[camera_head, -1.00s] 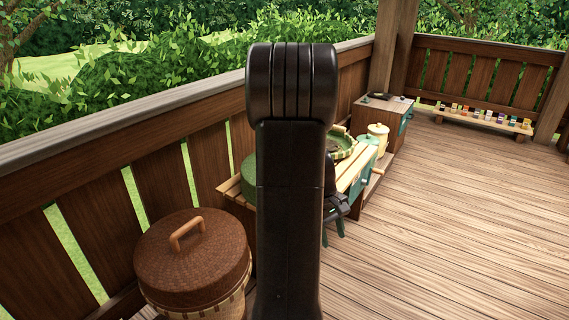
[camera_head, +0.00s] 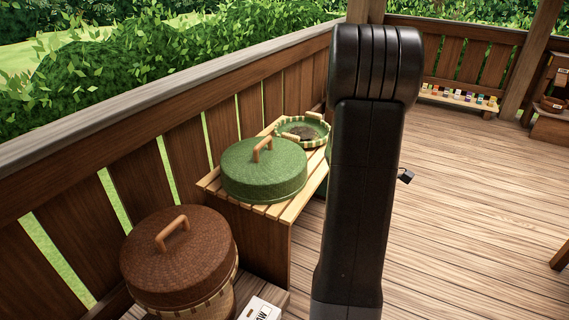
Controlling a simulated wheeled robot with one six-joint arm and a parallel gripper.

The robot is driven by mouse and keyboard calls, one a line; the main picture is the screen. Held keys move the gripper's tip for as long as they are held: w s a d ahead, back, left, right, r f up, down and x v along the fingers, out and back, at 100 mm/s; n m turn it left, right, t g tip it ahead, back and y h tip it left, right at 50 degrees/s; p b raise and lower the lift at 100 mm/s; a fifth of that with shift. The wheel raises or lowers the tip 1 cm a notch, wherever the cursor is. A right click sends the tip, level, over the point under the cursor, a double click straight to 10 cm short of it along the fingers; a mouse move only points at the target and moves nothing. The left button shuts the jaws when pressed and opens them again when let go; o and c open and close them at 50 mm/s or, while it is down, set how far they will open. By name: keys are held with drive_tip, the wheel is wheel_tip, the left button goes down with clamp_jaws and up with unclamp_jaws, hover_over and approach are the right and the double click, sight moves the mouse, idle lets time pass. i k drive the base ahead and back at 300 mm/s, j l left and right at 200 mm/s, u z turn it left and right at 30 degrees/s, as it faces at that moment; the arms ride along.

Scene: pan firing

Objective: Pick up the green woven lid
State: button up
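The green woven lid (camera_head: 240,179) is round, with a tan arched handle (camera_head: 262,148) on top. It lies on a slatted wooden bench (camera_head: 207,184) against the railing, left of my arm. My own dark arm link stands upright in front of the camera and hides most of my gripper. Only a small dark piece (camera_head: 406,176), probably part of my gripper, shows past the link's right edge, apart from the lid. Whether the fingers are open or shut is hidden. No grip on the lid shows.
A basket with a brown woven lid (camera_head: 178,268) stands at front left. A green-and-cream striped round tray (camera_head: 318,124) lies behind the green lid. A white printed box (camera_head: 260,309) is at the bottom edge. The wooden railing (camera_head: 150,108) runs behind. Floor at right is clear.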

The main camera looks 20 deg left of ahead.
sight(262, 171)
drive_tip(key=i+l+z, duration=0.15)
drive_tip(key=i+l, duration=0.5)
drive_tip(key=i+l+z, duration=0.1)
drive_tip(key=i+l, duration=0.45)
drive_tip(key=i, duration=0.15)
drive_tip(key=i+u, duration=0.25)
drive_tip(key=u, duration=0.15)
drive_tip(key=i+u, duration=0.55)
drive_tip(key=u, duration=0.25)
drive_tip(key=i+l+u, duration=0.2)
drive_tip(key=u, duration=0.2)
drive_tip(key=i+j+u, duration=0.1)
drive_tip(key=u, duration=0.3)
drive_tip(key=i+u, duration=0.45)
drive_tip(key=i+l+u, duration=0.1)
drive_tip(key=u, duration=0.3)
drive_tip(key=i+l+u, duration=0.15)
drive_tip(key=u, duration=0.3)
